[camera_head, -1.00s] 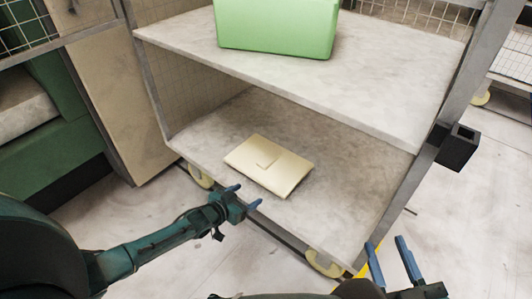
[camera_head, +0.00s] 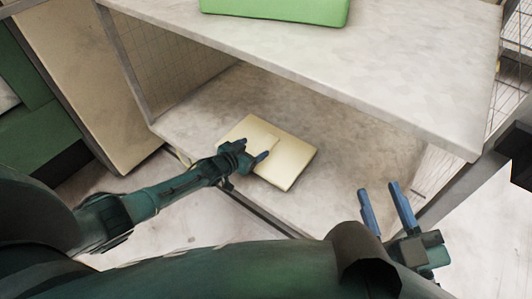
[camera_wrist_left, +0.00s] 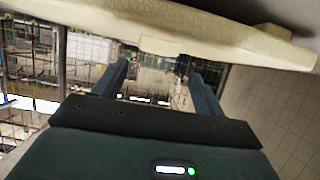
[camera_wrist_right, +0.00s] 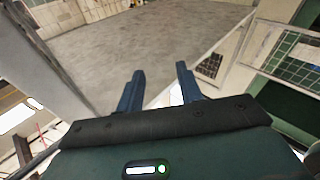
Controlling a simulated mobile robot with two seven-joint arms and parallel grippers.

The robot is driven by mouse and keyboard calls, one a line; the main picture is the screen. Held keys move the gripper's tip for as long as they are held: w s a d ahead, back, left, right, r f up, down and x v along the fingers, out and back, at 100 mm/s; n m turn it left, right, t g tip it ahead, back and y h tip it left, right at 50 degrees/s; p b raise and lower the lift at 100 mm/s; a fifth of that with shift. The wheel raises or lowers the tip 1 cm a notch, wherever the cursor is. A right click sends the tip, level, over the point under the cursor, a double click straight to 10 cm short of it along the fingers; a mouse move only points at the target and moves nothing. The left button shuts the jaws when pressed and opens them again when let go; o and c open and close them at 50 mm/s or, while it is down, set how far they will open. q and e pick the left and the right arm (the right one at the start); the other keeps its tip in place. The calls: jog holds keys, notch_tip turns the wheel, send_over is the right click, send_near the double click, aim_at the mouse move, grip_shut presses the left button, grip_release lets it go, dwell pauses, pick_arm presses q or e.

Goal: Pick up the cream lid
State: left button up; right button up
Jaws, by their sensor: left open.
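The cream lid (camera_head: 294,158) lies on the lower shelf, with a small raised tab on its top. My left gripper (camera_head: 254,151) is open over the near part of the lid, fingers apart. The left wrist view shows the lid (camera_wrist_left: 160,22) across the top, its tab (camera_wrist_left: 160,46) between the two open fingers (camera_wrist_left: 160,70). I cannot tell whether the fingers touch it. My right gripper (camera_head: 379,190) is open and empty, off to the right of the lid, and its fingers (camera_wrist_right: 160,72) also show in the right wrist view.
The upper shelf (camera_head: 380,90) overhangs the lower shelf (camera_head: 340,125) and carries a green box (camera_head: 275,8). A tan panel (camera_head: 95,80) stands at the left. The lower shelf is bare to the right of the lid.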

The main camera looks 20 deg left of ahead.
aim_at(264, 145)
pick_arm(q)
jog(key=shift+w+d+f, duration=0.1)
jog(key=shift+w+f, duration=0.05)
jog(key=shift+w, duration=0.2)
jog(key=w+d+f+b, duration=0.1)
jog(key=b, duration=0.1)
jog(key=w+d+f+b, duration=0.1)
jog(key=w, duration=0.1)
jog(key=shift+f+b, duration=0.15)
jog(key=shift+b, duration=0.2)
jog(key=shift+w+d+f, duration=0.1)
jog(key=shift+w, duration=0.3)
jog(key=shift+w+b, duration=0.2)
jog(key=shift+b, duration=0.1)
pick_arm(e)
jog(key=shift+w+a+r+t+y, duration=0.2)
jog(key=shift+r+y, duration=0.1)
jog(key=shift+y, duration=0.1)
jog(key=shift+w+a+r+t+y, duration=0.1)
jog(key=shift+r+t+y, duration=0.1)
jog(key=shift+r+y, duration=0.15)
pick_arm(q)
jog(key=c, duration=1.1)
